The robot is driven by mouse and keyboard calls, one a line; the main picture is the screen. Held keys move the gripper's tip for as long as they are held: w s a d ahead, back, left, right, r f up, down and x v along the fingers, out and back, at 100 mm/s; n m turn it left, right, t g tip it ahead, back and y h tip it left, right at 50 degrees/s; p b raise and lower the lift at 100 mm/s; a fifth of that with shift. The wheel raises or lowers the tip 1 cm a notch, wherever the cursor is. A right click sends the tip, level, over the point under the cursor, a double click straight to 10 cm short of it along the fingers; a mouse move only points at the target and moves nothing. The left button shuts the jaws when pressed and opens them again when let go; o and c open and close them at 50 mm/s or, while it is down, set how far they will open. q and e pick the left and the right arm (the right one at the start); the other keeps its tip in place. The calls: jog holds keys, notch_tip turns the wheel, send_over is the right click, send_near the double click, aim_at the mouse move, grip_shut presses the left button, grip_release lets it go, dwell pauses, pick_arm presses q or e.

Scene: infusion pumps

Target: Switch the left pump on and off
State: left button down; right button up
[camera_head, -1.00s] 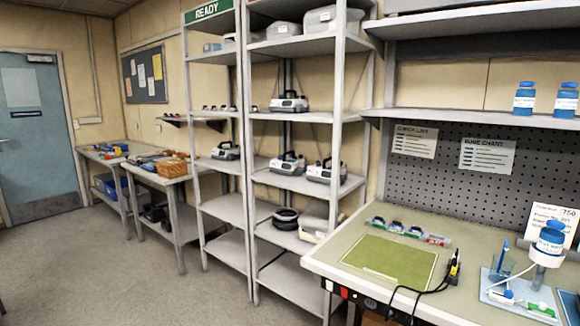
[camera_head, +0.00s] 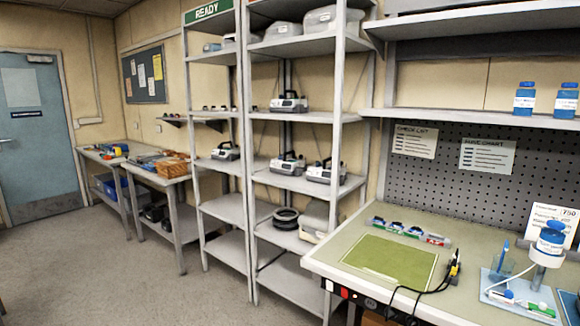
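Several grey-and-white pumps with dark handles stand on the metal shelving. One pump (camera_head: 289,103) is alone on an upper shelf of the right bay. Below it two pumps stand side by side, the left one (camera_head: 287,164) and the right one (camera_head: 325,171). Another pump (camera_head: 226,151) is on the left bay's shelf. Their switches and display details are too small to make out. I cannot tell which of them is the task's left pump. Neither of my grippers is in view.
A workbench (camera_head: 325,250) at the right holds a green mat (camera_head: 390,262), a row of small items (camera_head: 410,231), a black cable (camera_head: 452,270) and a bottle stand (camera_head: 547,245). Open floor (camera_head: 130,265) lies at the left, before the side tables (camera_head: 180,177) and a blue door (camera_head: 35,140).

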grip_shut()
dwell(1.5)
